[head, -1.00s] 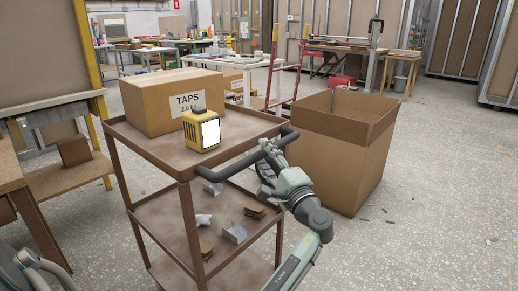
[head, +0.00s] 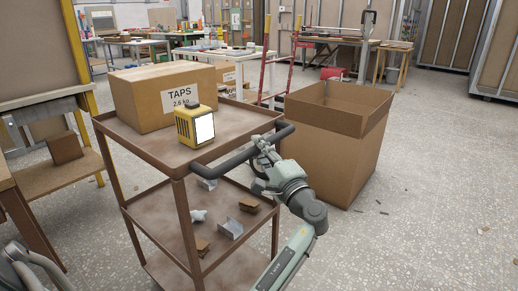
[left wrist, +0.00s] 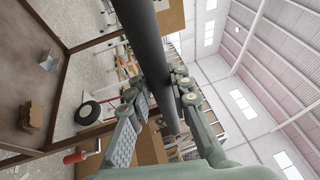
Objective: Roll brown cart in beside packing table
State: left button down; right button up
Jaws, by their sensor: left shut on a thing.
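The brown cart (head: 150,139) has three shelves and stands in front of me at the left centre of the head view. Its dark handle (head: 240,157) runs along the side nearest me and also shows in the left wrist view (left wrist: 147,45). My left gripper (head: 260,145) is shut on this handle, near its right end. In the left wrist view its fingers (left wrist: 160,92) lie on both sides of the bar. A taps carton (head: 145,103) and a yellow device (head: 187,128) stand on the top shelf. I cannot tell which table is the packing table. My right gripper is not in view.
A large open carton (head: 325,150) stands on the floor just right of the cart. A wooden table edge (head: 8,183) and a shelf unit (head: 55,178) are close on the left. A red hand truck (head: 293,60) and workbenches stand behind.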

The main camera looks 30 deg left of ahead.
aim_at(230, 137)
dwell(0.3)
